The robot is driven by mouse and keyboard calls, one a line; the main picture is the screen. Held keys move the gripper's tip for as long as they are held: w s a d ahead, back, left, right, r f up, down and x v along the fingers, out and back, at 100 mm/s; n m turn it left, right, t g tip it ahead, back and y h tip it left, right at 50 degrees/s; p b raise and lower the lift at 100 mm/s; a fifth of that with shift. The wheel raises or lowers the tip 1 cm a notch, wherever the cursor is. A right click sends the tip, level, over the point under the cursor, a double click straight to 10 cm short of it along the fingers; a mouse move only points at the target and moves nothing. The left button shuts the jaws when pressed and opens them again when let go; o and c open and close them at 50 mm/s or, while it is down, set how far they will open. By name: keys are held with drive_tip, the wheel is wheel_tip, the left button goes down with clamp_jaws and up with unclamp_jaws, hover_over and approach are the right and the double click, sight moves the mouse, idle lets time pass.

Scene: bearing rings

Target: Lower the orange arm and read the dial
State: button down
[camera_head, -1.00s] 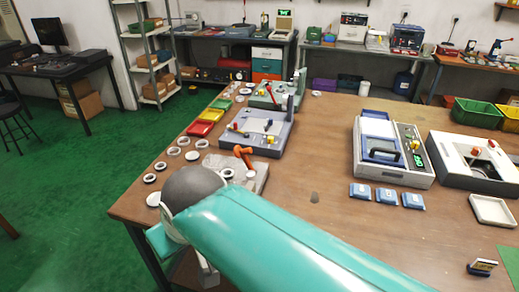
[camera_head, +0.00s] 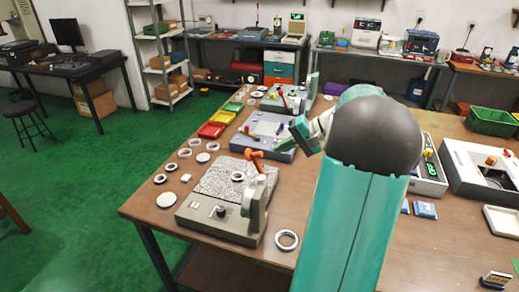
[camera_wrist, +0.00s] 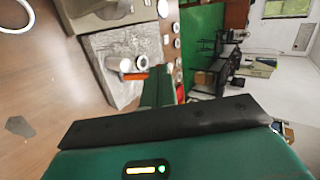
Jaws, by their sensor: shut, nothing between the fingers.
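The orange arm (camera_head: 253,154) stands at the back edge of a speckled grey stone plate (camera_head: 215,182) on a beige gauge stand (camera_head: 205,222); it looks raised. In the wrist view the orange arm (camera_wrist: 136,76) shows beside a ring (camera_wrist: 126,64) on the plate. That ring (camera_head: 237,176) also lies on the plate in the head view. A grey upright (camera_head: 255,205) rises at the stand's right front; I cannot make out a dial face or reading. My gripper (camera_head: 298,132) is shut and empty, above and to the right of the orange arm, apart from it. It shows green in the wrist view (camera_wrist: 158,88).
Several loose rings (camera_head: 184,153) lie along the table's left side; one more ring (camera_head: 286,240) lies right of the stand. A blue-grey fixture (camera_head: 265,135) stands behind. Red, yellow and green trays (camera_head: 211,130) are at the back left. My arm covers the table's middle.

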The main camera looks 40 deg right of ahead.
sight(262, 152)
drive_tip(key=s+d+f+m+t, duration=0.1)
drive_tip(key=s+d, duration=0.3)
drive_tip(key=d, duration=0.4)
drive_tip(key=shift+d+f+m+t, duration=0.25)
drive_tip(key=shift+d+m+t, duration=0.15)
drive_tip(key=shift+t, duration=0.5)
drive_tip(key=x, duration=1.4)
drive_tip(key=shift+d+f, duration=0.15)
drive_tip(key=shift+w+h, duration=0.1)
drive_tip(key=shift+h, duration=0.2)
drive_tip(key=shift+w+a+g+h, duration=0.3)
drive_tip(key=shift+w+a+g, duration=0.2)
drive_tip(key=shift+w+g, duration=0.25)
drive_tip(key=w+a+f+g+h, duration=0.1)
drive_tip(key=w+g, duration=0.2)
drive_tip(key=w+a+f+g+h, duration=0.1)
drive_tip(key=w+a+g+h, duration=0.1)
drive_tip(key=w+g, duration=0.1)
drive_tip(key=w+a+f+g+h, duration=0.1)
drive_tip(key=w+f+g, duration=0.1)
drive_tip(key=g, duration=0.1)
drive_tip(key=shift+w+a+f+h, duration=0.15)
drive_tip(key=shift+w+h, duration=0.25)
drive_tip(key=shift+w+a+f, duration=0.25)
drive_tip(key=shift+w+f, duration=0.05)
drive_tip(key=shift+f, duration=0.15)
